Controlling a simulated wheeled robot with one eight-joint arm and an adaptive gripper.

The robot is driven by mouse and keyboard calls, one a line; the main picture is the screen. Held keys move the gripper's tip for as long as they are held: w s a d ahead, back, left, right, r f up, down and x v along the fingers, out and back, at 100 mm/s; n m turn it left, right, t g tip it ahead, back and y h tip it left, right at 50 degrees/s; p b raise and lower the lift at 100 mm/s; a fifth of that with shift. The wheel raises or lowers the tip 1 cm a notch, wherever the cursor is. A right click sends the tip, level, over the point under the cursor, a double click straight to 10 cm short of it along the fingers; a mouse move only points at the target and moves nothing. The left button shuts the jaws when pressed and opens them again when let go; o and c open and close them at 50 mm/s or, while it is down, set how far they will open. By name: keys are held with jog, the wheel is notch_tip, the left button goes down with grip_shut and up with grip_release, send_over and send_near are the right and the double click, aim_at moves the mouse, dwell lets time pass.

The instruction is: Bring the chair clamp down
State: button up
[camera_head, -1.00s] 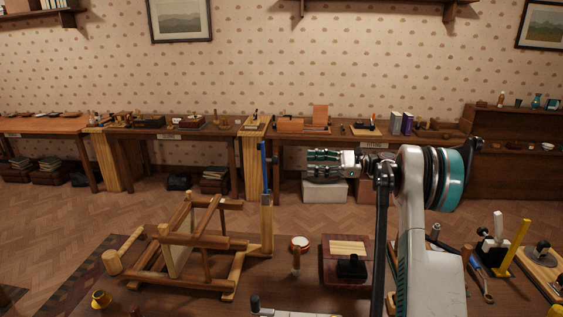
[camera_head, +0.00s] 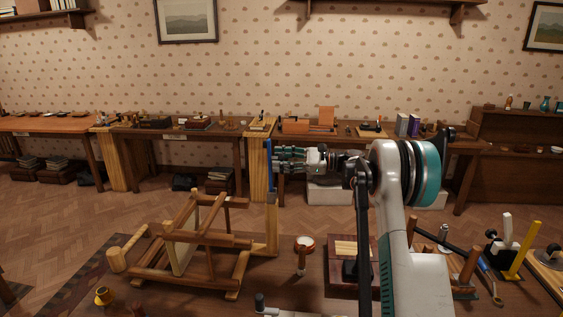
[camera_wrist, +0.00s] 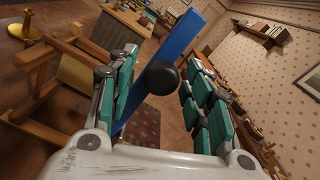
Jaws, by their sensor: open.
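A wooden chair-like frame (camera_head: 205,240) lies on the table at left. At its right end a pale wooden post (camera_head: 272,228) carries an upright blue bar (camera_head: 269,165), which appears to be the clamp lever. The blue bar (camera_wrist: 182,38) also runs slantwise in the wrist view, beside the left finger, with a round black knob (camera_wrist: 162,77) in the space between the fingers. My gripper (camera_head: 276,160) is open at the bar's upper part. I cannot tell whether a finger touches the bar.
A wooden mallet (camera_head: 128,250) lies at left. Tools, among them a yellow bar (camera_head: 521,249), crowd the right side. Tables line the back wall.

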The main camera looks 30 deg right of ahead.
jog(key=shift+a, duration=0.1)
grip_shut()
jog(key=shift+w, duration=0.1)
jog(key=shift+w+a+r+g+h+p, duration=0.35)
jog(key=shift+a+h+p, duration=0.15)
jog(key=shift+a+p, duration=0.15)
jog(key=shift+w+a+f+g+h+p, duration=1.5)
jog(key=shift+a+f+h+p, duration=0.2)
jog(key=shift+a+h, duration=0.5)
jog(key=shift+w+a+f+g+h+p, duration=1.35)
jog(key=shift+a+f+g+h+p, duration=0.3)
jog(key=shift+a+h, duration=0.6)
jog(key=shift+w+a+f+g+h+p, duration=1.5)
jog(key=shift+a+f+h, duration=0.35)
jog(key=shift+h, duration=0.6)
jog(key=shift+a, duration=0.1)
